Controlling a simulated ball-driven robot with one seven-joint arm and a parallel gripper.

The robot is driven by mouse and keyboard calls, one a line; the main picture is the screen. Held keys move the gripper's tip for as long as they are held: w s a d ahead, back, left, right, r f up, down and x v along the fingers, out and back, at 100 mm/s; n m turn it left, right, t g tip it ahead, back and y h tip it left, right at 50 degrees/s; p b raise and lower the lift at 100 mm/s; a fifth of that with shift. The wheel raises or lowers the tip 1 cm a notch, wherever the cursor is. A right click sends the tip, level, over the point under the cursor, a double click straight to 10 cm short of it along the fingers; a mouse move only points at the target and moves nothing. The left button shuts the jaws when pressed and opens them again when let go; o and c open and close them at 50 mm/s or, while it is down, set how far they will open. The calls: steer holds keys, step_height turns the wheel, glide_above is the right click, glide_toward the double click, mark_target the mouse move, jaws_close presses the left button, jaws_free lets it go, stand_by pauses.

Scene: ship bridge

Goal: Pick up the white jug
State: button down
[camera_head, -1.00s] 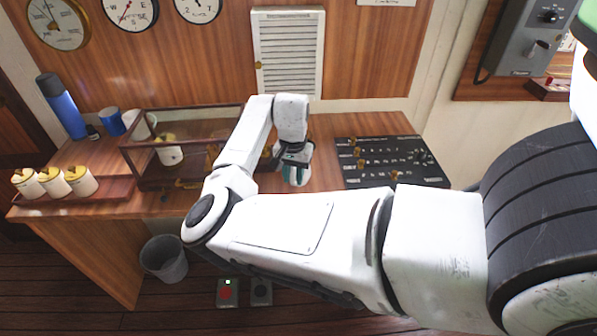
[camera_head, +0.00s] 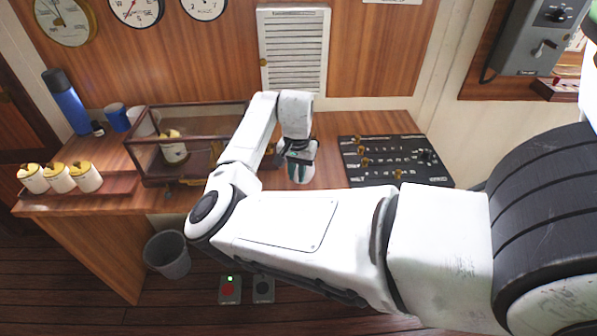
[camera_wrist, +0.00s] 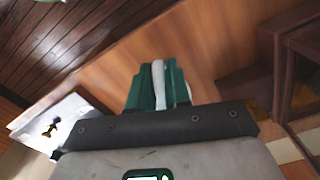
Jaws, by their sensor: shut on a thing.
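My gripper (camera_head: 301,172) is over the wooden counter, between the glass case and the black switch panel. Its green fingers (camera_wrist: 146,92) are shut on a narrow white part of the white jug (camera_wrist: 158,82), which shows between them in the wrist view. A little more white shows beside the right finger. Most of the jug is hidden by the fingers and the gripper body. I cannot tell whether it touches the counter.
A glass case (camera_head: 195,115) with a yellow-topped jar stands left of my gripper. The black switch panel (camera_head: 390,161) is on the right. Several jars (camera_head: 60,178), a blue flask (camera_head: 66,103) and a blue mug (camera_head: 116,118) are further left. A grey bin (camera_head: 167,256) stands on the floor.

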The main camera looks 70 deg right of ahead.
steer(key=shift+r, duration=0.15)
steer(key=shift+r+b, duration=0.55)
steer(key=shift+r, duration=0.4)
steer(key=s+a+r+b, duration=0.1)
steer(key=s+a+r, duration=0.8)
steer(key=s+r, duration=0.1)
steer(key=shift+a+r+b, duration=0.35)
steer(key=shift+r, duration=0.05)
stand_by(1.7)
